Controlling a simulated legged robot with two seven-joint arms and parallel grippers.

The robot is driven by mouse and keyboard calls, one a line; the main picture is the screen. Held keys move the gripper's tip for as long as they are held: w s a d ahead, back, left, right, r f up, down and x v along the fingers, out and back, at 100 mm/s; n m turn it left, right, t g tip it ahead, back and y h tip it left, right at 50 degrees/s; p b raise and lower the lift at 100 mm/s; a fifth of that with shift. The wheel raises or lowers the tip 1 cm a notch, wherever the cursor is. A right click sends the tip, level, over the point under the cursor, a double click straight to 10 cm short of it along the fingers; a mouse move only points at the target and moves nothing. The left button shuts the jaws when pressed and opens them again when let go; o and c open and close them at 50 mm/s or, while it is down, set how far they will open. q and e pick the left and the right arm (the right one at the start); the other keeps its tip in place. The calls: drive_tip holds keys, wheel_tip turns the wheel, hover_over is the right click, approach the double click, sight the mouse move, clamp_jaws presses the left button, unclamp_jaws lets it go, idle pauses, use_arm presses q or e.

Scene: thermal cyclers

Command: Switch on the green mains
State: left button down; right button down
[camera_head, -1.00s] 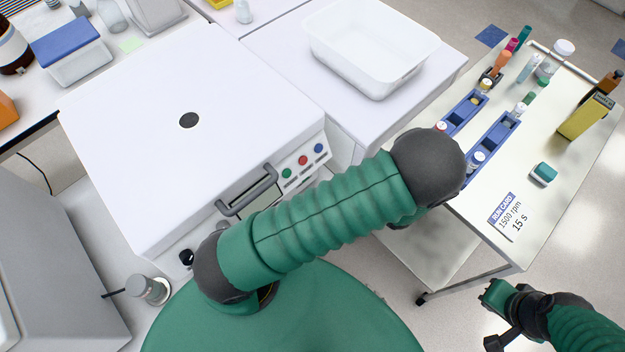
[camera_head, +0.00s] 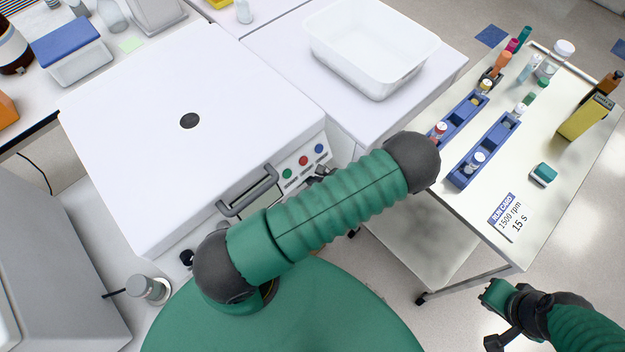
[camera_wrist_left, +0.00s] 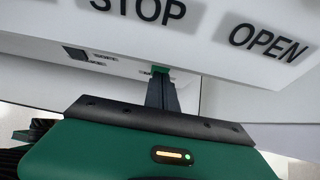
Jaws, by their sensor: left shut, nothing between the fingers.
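The white machine (camera_head: 190,130) stands at left with its front panel facing me. In the left wrist view a small green piece, seemingly the green mains switch (camera_wrist_left: 160,69), shows on the panel's underside, below the large STOP and OPEN lettering. My left gripper (camera_wrist_left: 161,92) is shut and empty, its fingertips right at this green piece; whether they touch it I cannot tell. In the head view my left gripper (camera_head: 319,174) is a small dark shape below the panel's buttons, mostly hidden by my arm. My right gripper (camera_head: 493,312) is low at right, away from the machine; its jaws are unclear.
A green button (camera_head: 287,174), a red one and a blue one sit on the panel beside a handle (camera_head: 247,190). A dark slot (camera_wrist_left: 76,53) lies left of the green piece. A white trolley (camera_head: 480,222) with blue racks stands at right; a white tub (camera_head: 366,48) is behind.

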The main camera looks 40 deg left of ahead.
use_arm(q)
drive_tip(key=shift+y+b, duration=0.3)
drive_tip(key=shift+a+r, duration=0.1)
drive_tip(key=shift+a+r+p, duration=0.1)
drive_tip(key=shift+r+p, duration=0.6)
drive_tip(key=shift+r, duration=0.05)
